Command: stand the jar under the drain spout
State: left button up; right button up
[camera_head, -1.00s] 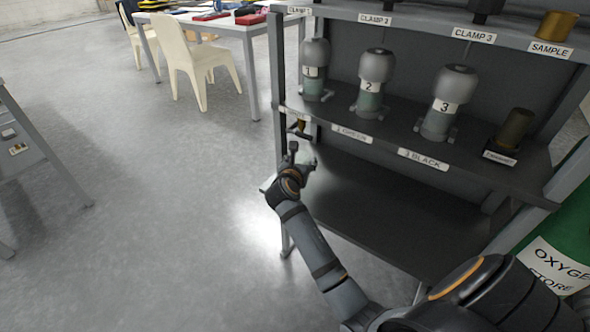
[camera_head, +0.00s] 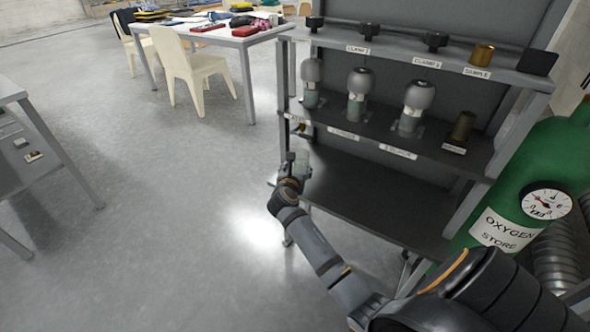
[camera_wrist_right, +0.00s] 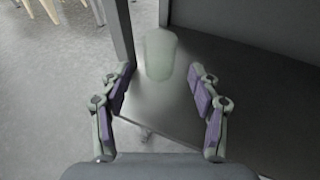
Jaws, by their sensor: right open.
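The jar (camera_head: 303,164) is a pale, see-through greenish vessel at the left end of the rack's lower shelf. In the right wrist view the jar (camera_wrist_right: 160,54) looks upright on the dark board, close to the corner post. Whether the two line up exactly I cannot tell. My right gripper (camera_head: 294,162) is beside the jar. Its fingers (camera_wrist_right: 160,85) are spread wide and empty, with the jar just beyond their tips. My left gripper is not in view.
The lower shelf (camera_head: 375,200) is bare right of the jar. A green oxygen cylinder (camera_head: 520,190) with a gauge stands at right. Open floor lies left of the rack.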

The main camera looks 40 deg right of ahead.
jog(key=s+a+f+m+g+y, duration=0.3)
jog(key=s+a+f+m, duration=0.2)
jog(key=s+f+m, duration=0.3)
jog(key=s+a+f+m+g+y, duration=0.3)
jog(key=s+a+f+m, duration=0.3)
jog(key=s+f+m, duration=0.3)
jog(key=s+a+f+m+g+y, duration=0.3)
jog(key=s+f+m, duration=0.5)
jog(key=s, duration=0.7)
jog(key=shift+a+f+m+y, duration=0.25)
jog(key=shift+a+m+y, duration=0.5)
jog(key=shift+a, duration=0.45)
jog(key=shift+s, duration=0.1)
